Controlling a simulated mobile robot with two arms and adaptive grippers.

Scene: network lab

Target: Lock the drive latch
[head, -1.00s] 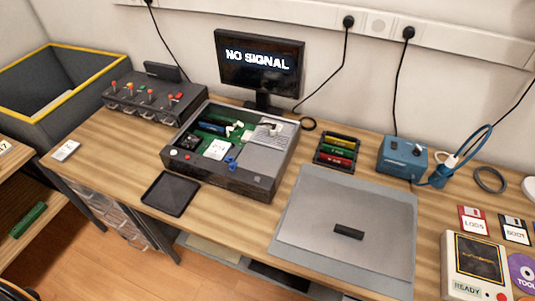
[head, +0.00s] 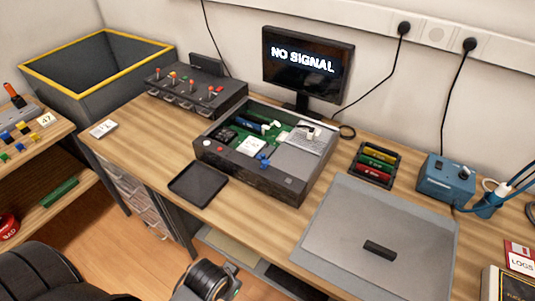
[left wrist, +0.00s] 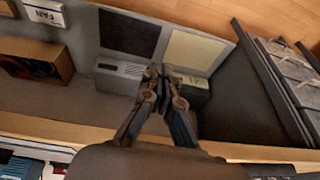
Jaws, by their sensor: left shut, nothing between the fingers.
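The open computer case (head: 290,187) stands on the workbench, with a green board and a grey metal drive section (head: 297,157) at its right. A small blue part (head: 264,161) sits near the case's front wall; I cannot tell whether it is the drive latch. A pale part with a dark bit (head: 310,132) lies on top of the grey section. My left gripper (left wrist: 162,82) shows in the left wrist view, shut and empty, above the lower shelf under the bench. Its fingers are not clear in the head view. My right gripper is not in view.
A black tray (head: 198,184) lies left of the case, and a grey mat (head: 330,235) with a dark bar (head: 380,250) lies right. A switch box (head: 195,92) and a monitor (head: 308,65) stand behind. The bench's front edge lies above the shelf.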

